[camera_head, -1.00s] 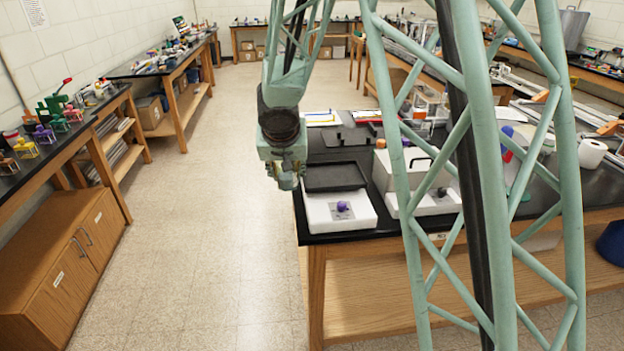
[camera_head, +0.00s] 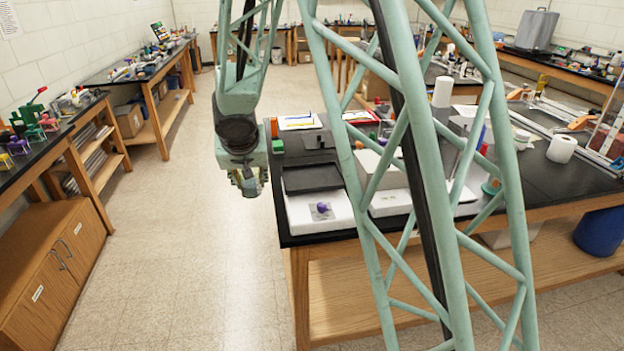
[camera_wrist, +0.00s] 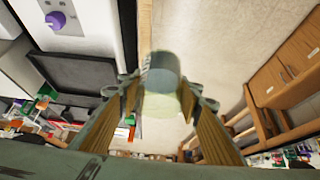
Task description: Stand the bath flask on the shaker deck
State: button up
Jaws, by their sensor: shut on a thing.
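My gripper (camera_head: 249,187) hangs over the aisle, just left of the bench edge in the head view. In the wrist view my gripper (camera_wrist: 163,100) is shut on the bath flask (camera_wrist: 160,85), a short rounded vessel with a grey-green end and a pale yellow, translucent part. The flask is hardly distinguishable in the head view. The shaker is a white box with a purple knob (camera_head: 322,208). Its black, rimmed shaker deck (camera_head: 312,177) is empty and lies to the right of my gripper. The deck (camera_wrist: 80,72) also shows left of the flask in the wrist view.
A pale box on a white base (camera_head: 375,168) stands right of the shaker, partly behind my arm's lattice. Papers (camera_head: 300,121) and an orange item (camera_head: 274,128) lie beyond the deck. Floor (camera_head: 190,240) is clear left of the bench (camera_head: 420,218).

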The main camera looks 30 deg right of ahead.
jog(key=s+d+m+g+h+p, duration=0.1)
jog(key=s+d+m+h+p, duration=0.1)
jog(key=d, duration=0.7)
jog(key=s+d+m+g+h+p, duration=0.1)
jog(key=s+d+m, duration=0.4)
jog(key=d, duration=0.5)
jog(key=m+g+p, duration=0.1)
jog(key=p, duration=0.1)
jog(key=shift+s+d+f+m+h+p, duration=0.25)
jog(key=shift+s+f+m+h+p, duration=0.05)
jog(key=shift+m+h+p, duration=0.1)
jog(key=shift+w, duration=0.15)
jog(key=shift+w+d+f+p, duration=0.25)
jog(key=shift+w+d+p, duration=0.7)
jog(key=shift+w, duration=1.4)
jog(key=shift+w+d+f+p, duration=0.2)
jog(key=shift+w+d+p, duration=0.7)
jog(key=shift+w, duration=1.4)
jog(key=shift+w+d+f+p, duration=0.25)
jog(key=shift+w+d+p, duration=0.7)
jog(key=shift+w, duration=1.4)
jog(key=shift+w+a, duration=0.1)
jog(key=shift+a, duration=0.1)
